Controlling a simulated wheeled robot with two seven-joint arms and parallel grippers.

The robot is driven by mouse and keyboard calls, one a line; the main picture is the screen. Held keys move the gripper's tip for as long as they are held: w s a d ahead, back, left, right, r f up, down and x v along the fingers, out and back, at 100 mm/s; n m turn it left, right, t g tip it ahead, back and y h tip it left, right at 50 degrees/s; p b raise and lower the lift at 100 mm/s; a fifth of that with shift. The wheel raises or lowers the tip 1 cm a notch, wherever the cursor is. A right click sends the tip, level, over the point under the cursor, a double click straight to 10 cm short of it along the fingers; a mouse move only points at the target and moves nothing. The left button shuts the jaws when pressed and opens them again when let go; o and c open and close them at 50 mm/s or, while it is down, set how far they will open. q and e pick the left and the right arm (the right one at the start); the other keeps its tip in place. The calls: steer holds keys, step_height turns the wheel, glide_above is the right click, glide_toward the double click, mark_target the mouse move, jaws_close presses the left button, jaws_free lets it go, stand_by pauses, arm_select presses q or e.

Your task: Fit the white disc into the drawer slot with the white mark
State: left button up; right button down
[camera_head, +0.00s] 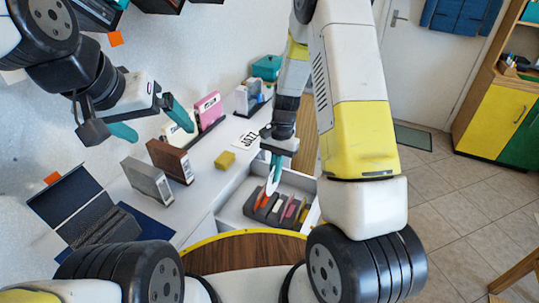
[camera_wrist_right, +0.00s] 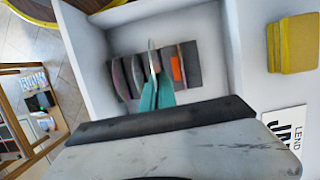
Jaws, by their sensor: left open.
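The white disc (camera_head: 272,180) is upright, seen nearly edge-on, between the teal fingers of my right gripper (camera_head: 277,163), which is shut on it. It shows in the right wrist view as a thin pale edge (camera_wrist_right: 154,58) at the fingertips (camera_wrist_right: 156,92). The disc is at the dark slotted rack (camera_head: 262,214) inside the open drawer (camera_head: 231,214); how deep it sits is hidden. The rack (camera_wrist_right: 194,62) also holds several coloured discs and an orange mark. I cannot make out the white mark. My left gripper (camera_head: 152,122) is open and empty above the white counter.
On the counter stand a grey case (camera_head: 147,181), a brown case (camera_head: 170,160) and a pink case (camera_head: 208,111). Yellow pads (camera_head: 225,160) and a lettered card (camera_head: 246,139) lie near the drawer. A dark open case (camera_head: 85,207) is at left.

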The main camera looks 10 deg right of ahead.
mark_target(275, 185)
steer(key=shift+f, duration=2.9)
steer(key=shift+f, duration=3.05)
steer(key=c, duration=1.6)
jaws_free()
steer(key=shift+v, duration=3.85)
